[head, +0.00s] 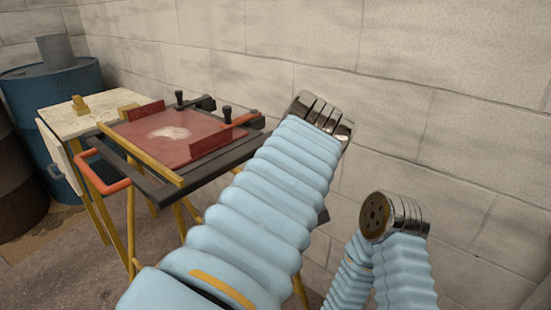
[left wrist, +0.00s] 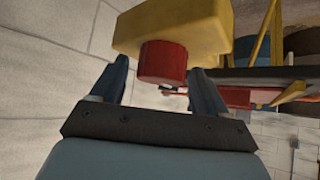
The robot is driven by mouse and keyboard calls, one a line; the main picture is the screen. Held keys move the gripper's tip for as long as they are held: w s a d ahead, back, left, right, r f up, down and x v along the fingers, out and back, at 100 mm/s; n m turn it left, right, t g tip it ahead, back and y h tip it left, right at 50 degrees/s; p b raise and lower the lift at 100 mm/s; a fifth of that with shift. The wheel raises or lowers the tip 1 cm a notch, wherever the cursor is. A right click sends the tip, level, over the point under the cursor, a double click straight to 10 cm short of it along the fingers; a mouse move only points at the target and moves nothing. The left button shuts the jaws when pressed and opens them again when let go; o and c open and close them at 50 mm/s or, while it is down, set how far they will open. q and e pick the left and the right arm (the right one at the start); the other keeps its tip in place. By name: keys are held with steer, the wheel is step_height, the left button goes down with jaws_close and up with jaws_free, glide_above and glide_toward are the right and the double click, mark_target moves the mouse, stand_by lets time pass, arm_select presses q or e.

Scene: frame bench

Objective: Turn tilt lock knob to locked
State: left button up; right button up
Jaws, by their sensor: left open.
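In the left wrist view, a short red cylindrical knob (left wrist: 163,62) sits on a yellow block (left wrist: 172,30). I take it for the tilt lock knob; no lock marking is legible. My left gripper (left wrist: 160,72) is open, with one blue finger on each side of the knob in the picture. A gap shows beside each finger, and I cannot tell how deep the knob lies between them. In the head view, my blue-sleeved left arm hides this knob and the gripper. My right gripper is out of sight.
The bench (head: 150,193) carries a red panel (head: 170,128) with black-knobbed clamps and an orange handle (head: 104,182). A pale side table (head: 88,115) and a blue drum (head: 65,85) stand at left. A block wall (head: 430,70) runs close behind.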

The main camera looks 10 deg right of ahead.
arm_select(q)
steer(key=shift+w+f, duration=0.15)
steer(key=shift+c, duration=0.2)
steer(key=c, duration=0.9)
